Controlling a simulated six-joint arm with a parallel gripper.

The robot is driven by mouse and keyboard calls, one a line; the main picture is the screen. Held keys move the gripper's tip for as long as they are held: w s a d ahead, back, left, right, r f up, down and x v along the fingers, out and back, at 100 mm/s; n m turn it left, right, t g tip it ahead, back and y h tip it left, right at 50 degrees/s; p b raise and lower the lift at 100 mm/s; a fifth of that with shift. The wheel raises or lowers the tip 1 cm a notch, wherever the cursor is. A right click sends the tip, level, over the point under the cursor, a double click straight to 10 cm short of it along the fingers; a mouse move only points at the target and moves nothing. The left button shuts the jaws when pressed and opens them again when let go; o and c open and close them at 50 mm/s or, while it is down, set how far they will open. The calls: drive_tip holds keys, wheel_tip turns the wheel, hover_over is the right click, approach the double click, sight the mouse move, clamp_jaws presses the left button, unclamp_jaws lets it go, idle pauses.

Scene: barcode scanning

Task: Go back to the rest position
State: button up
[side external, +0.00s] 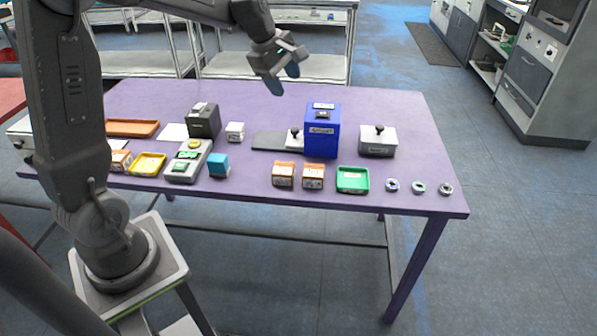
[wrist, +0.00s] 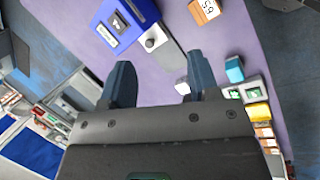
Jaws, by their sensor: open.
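My gripper (side external: 283,79) is open and empty, raised above the back part of the purple table (side external: 400,110). In the wrist view my gripper (wrist: 160,85) shows its two blue-grey fingers spread apart with nothing between them. Below it on the table stand a tall blue box (side external: 322,132) with a dark label and a flat grey plate (side external: 268,140) beside it with a knobbed white piece (side external: 295,139). The blue box also shows at the top of the wrist view (wrist: 122,24).
A grey box with a black knob (side external: 378,143), orange boxes (side external: 283,174), a green tray (side external: 353,180) and small rings (side external: 419,187) sit on the right half. A grey device (side external: 188,163), yellow tray (side external: 148,164), teal cube (side external: 218,165) and dark box (side external: 203,121) stand left. The air around my gripper is clear.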

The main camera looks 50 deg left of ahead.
drive_tip(key=s+d+r+m, duration=0.2)
drive_tip(key=s+d+m, duration=0.3)
drive_tip(key=s+m, duration=0.15)
drive_tip(key=s+d+r+m, duration=0.3)
drive_tip(key=s+d+m, duration=0.2)
drive_tip(key=s+d, duration=0.15)
drive_tip(key=s+d+f+m+t+y, duration=0.1)
drive_tip(key=s+d+f+m, duration=0.1)
drive_tip(key=s+m, duration=0.7)
drive_tip(key=shift+s+d+f+t, duration=0.3)
drive_tip(key=shift+s+d+f, duration=0.15)
drive_tip(key=shift+s, duration=0.75)
